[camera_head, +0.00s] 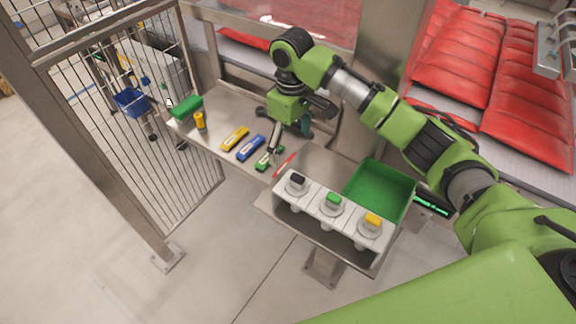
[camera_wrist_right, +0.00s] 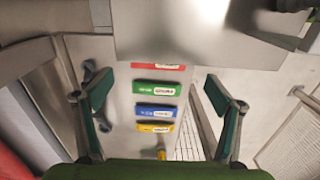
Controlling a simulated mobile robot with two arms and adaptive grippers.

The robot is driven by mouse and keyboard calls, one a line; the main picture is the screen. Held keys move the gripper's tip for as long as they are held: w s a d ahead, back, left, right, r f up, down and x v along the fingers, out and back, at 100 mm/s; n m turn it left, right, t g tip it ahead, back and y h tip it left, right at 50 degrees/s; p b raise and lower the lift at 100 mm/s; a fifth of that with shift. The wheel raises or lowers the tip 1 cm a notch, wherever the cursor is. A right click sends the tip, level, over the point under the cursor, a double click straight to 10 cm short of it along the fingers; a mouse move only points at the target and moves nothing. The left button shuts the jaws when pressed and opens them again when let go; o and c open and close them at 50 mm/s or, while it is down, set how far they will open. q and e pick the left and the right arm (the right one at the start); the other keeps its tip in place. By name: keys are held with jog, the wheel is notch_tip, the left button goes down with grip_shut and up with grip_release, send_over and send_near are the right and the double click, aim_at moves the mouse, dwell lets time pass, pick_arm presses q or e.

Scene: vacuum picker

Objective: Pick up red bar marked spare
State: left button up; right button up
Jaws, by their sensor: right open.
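The red bar (camera_head: 285,164) lies on the metal table at the near end of a row of bars, beside the green bar (camera_head: 268,158). In the right wrist view the red bar (camera_wrist_right: 150,66) is at the top of the row, partly hidden by a grey metal part. Its label is too blurred to read. My right gripper (camera_head: 289,140) is above this end of the row, fingers pointing down. In the wrist view its two fingers (camera_wrist_right: 160,88) are spread wide on either side of the row, with nothing between them. My left gripper is not in view.
A blue bar (camera_head: 250,148) and a yellow bar (camera_head: 235,138) continue the row. A button panel (camera_head: 318,212) and an open green bin (camera_head: 355,190) stand close to the red bar. A wire fence (camera_head: 165,130) borders the table's left side.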

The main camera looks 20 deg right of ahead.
jog(key=f, duration=0.5)
jog(key=f+p, duration=0.1)
jog(key=f, duration=0.1)
jog(key=shift+w+f, duration=0.25)
jog(key=shift+f, duration=0.1)
jog(key=c, duration=1.1)
